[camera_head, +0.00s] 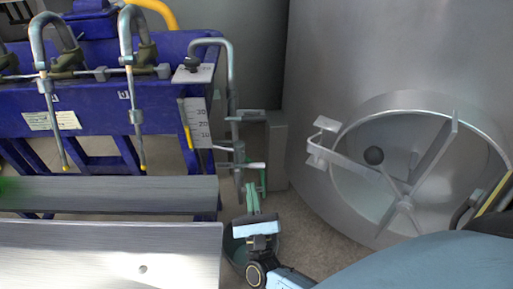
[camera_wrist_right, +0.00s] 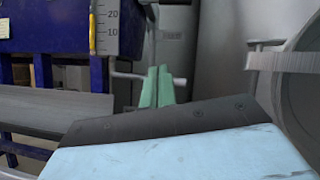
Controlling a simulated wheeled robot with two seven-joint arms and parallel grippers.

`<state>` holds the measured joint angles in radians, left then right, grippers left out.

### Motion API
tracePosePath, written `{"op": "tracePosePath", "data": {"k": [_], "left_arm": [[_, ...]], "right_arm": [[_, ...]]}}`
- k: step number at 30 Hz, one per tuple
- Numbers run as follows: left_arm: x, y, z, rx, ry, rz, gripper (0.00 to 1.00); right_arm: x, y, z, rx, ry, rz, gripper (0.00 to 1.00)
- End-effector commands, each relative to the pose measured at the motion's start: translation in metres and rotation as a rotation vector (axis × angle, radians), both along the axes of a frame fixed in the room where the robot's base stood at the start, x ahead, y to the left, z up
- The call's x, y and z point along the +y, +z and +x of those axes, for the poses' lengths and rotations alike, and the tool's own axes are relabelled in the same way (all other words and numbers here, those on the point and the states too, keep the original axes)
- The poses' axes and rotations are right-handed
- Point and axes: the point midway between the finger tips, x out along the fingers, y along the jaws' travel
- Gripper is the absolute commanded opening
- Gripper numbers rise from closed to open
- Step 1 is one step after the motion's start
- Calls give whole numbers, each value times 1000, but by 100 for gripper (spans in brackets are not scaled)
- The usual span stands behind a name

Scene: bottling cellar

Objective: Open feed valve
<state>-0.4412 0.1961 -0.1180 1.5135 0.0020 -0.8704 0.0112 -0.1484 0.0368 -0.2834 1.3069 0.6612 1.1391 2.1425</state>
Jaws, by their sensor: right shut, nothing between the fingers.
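A grey feed pipe (camera_head: 232,85) comes down beside the blue filler, with grey valve fittings and short bar handles low on it. The lower bar handle (camera_head: 250,165) sticks out to the right, just above my right gripper in the head view. My right gripper (camera_head: 252,190) has green fingers, shut together and empty, pointing up at these fittings. In the right wrist view the fingers (camera_wrist_right: 157,88) overlap a grey bar (camera_wrist_right: 180,81) that shows on both sides of them. I cannot tell whether they touch it. My left gripper is not in view.
The blue filler trough (camera_head: 95,118) with hooked spouts stands left, above a grey bench (camera_head: 110,250).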

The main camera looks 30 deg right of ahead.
Motion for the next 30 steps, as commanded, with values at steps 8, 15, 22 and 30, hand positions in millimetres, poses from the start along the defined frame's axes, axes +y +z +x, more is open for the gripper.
{"op": "tracePosePath", "data": {"k": [8, 15, 22, 30], "left_arm": [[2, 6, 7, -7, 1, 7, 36], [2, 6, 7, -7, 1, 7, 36], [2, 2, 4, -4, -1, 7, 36], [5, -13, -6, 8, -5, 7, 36]], "right_arm": [[-12, 20, -7, -196, 13, 190, 0], [-11, 21, -7, -195, 14, 187, 0], [-19, 32, 6, -197, 14, 185, 0], [-44, 63, 45, -197, 13, 185, 0]]}}
